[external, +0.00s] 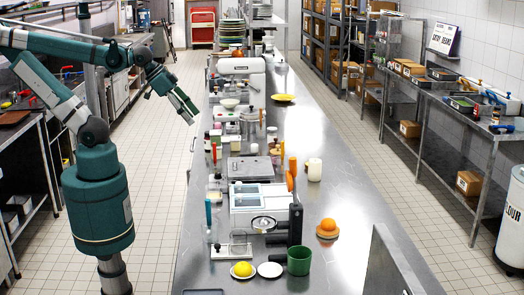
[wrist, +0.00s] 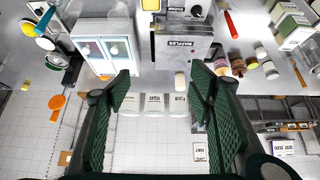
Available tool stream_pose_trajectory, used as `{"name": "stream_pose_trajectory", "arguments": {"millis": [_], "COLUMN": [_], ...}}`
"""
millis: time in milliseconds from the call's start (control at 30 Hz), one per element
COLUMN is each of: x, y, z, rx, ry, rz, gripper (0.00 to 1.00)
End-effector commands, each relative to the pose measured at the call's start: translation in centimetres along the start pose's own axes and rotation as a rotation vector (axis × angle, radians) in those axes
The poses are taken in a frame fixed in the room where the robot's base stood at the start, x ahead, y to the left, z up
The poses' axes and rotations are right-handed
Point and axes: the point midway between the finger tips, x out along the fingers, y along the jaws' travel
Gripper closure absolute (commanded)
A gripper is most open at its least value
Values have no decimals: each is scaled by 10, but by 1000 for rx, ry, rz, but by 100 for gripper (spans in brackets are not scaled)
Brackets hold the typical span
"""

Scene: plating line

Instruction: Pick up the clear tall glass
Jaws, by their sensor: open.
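My gripper (external: 188,115) hangs in the air at the left of the long steel counter, over the tiled aisle, angled downward. In the wrist view its two green fingers (wrist: 160,88) stand wide apart with nothing between them. A faint see-through vessel (external: 210,235) stands at the counter's left edge in the external view, well nearer the camera than my gripper. It is too small and pale to tell whether it is the clear tall glass. I cannot make out a clear tall glass in the wrist view.
The steel counter (external: 335,215) is crowded along its left side; its right side is mostly bare. The wrist view shows a waffle machine (wrist: 185,45) and a white glass-fronted unit (wrist: 103,42).

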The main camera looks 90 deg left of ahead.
Motion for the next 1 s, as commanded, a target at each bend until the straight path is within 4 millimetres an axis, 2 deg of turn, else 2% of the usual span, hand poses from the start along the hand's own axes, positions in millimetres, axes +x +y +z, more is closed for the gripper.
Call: {"name": "stream_pose_trajectory", "arguments": {"millis": [400,767,1000], "x": [-37,-39,-40], "y": [0,-19,-42], "z": [-26,-54,-86], "rx": [0,-62,-134], "ry": [0,-32,-67], "rz": [0,-25,-53], "gripper": [47,47,47]}}
